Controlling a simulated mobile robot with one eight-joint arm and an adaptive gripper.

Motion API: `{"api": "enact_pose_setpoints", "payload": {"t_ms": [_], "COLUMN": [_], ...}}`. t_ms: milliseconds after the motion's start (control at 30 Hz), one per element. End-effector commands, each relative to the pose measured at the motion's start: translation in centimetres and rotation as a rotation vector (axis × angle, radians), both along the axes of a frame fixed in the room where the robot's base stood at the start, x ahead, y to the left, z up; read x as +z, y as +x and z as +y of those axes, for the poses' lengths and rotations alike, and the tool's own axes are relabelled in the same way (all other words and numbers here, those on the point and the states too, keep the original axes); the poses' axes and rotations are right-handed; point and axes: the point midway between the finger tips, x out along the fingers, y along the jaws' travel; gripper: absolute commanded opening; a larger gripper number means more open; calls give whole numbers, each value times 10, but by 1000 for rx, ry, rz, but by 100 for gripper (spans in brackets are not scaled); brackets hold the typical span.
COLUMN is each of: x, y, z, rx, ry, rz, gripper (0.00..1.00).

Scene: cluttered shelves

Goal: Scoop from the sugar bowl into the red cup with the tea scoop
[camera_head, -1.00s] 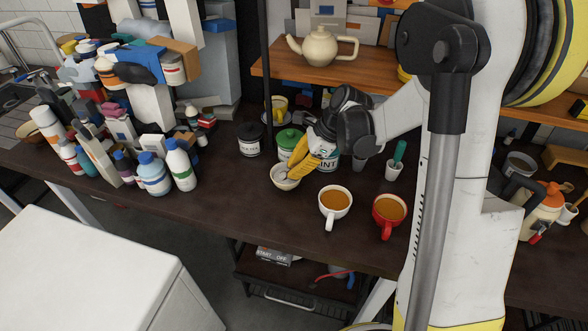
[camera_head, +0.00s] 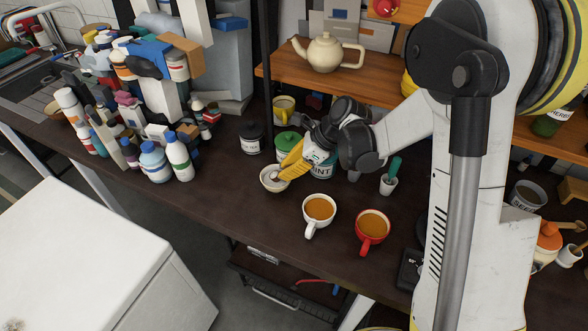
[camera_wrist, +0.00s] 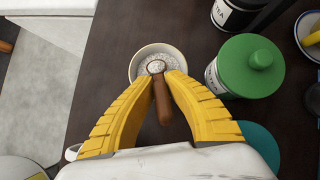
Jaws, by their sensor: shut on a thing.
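The sugar bowl (camera_head: 267,187), small and pale, stands on the dark counter. In the wrist view the bowl's rim (camera_wrist: 134,68) surrounds whitish grains. My gripper (camera_wrist: 161,76) has its yellow fingers shut on the brown handle of the tea scoop (camera_wrist: 162,103). The scoop's head is inside the bowl's outline, at or just over the sugar; its exact depth cannot be told. In the head view my gripper (camera_head: 283,173) is at the bowl's right side and hides most of the scoop. The red cup (camera_head: 369,245), holding brown liquid, stands to the right, nearer the front edge.
A white cup (camera_head: 318,222) with brown liquid stands between the bowl and the red cup. A green-lidded jar (camera_wrist: 247,66) and a black tea jar (camera_wrist: 232,15) stand close to the bowl. A small pot (camera_head: 388,186) with a green-handled tool stands behind the red cup.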

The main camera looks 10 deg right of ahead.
Motion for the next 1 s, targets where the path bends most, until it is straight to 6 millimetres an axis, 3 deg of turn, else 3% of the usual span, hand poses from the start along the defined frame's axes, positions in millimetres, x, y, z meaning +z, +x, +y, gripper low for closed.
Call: {"api": "enact_pose_setpoints", "payload": {"t_ms": [367,500,1000], "x": [5,18,37], "y": [-1,-1,-1], "z": [-9,-8,-8], "rx": [-4,-2,-1], "ry": [295,366,480], "rz": [-71,-87,-112], "gripper": [0,0,0]}}
